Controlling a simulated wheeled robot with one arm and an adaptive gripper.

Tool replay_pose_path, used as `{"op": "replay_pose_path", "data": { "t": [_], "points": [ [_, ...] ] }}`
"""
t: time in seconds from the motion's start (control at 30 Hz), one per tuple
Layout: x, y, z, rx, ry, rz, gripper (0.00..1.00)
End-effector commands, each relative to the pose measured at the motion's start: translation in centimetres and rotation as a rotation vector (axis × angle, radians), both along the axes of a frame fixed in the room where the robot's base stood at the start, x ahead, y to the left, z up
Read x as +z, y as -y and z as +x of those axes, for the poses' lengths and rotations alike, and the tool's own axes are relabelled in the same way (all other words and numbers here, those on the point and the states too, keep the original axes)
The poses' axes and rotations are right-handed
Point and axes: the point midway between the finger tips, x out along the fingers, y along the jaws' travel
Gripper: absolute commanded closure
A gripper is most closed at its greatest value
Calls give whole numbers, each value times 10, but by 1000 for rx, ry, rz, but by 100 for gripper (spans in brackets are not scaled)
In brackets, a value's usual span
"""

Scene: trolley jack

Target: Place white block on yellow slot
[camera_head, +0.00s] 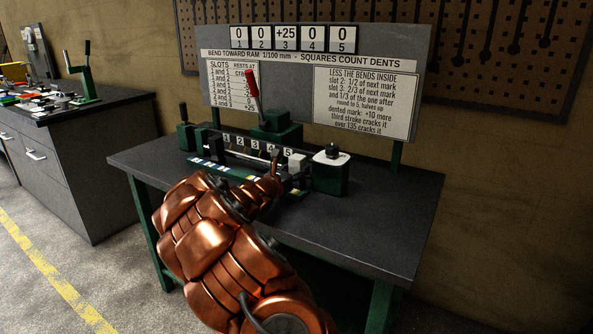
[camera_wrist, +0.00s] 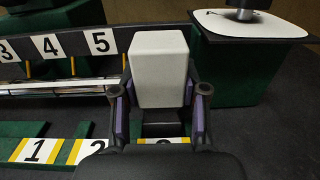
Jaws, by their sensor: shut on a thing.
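My gripper (camera_wrist: 160,98) is shut on a white block (camera_wrist: 158,65), which stands upright between its two purple-padded fingers. In the head view the block (camera_head: 297,161) shows near the right end of the press, beside the number 5 plate, with my gripper (camera_head: 291,178) at it. Yellow-edged plates lie on a green rail in front: plate 1 (camera_wrist: 38,150) and plate 2 (camera_wrist: 90,152) are left of my gripper. A third yellow-edged plate (camera_wrist: 163,141) is mostly hidden behind my gripper. I cannot tell whether the block touches anything below.
A bar with number plates 3, 4 and 5 (camera_wrist: 100,42) runs behind, left of the block. A green box with a white top (camera_wrist: 250,24) stands close on the right. A red-handled lever (camera_head: 252,88) rises behind. The bench's right side (camera_head: 395,190) is clear.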

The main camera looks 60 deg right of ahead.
Motion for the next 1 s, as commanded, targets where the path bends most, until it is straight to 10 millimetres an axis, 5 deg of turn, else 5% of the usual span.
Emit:
{"op": "replay_pose_path", "data": {
  "t": [0.27, 0.67, 1.0],
  "points": [
    [1, 0, -1, -2, 1, -2, 32],
    [1, -6, 0, 0, 1, -1, 32],
    [2, -52, 0, 2, 0, -3, 32]
  ]
}}
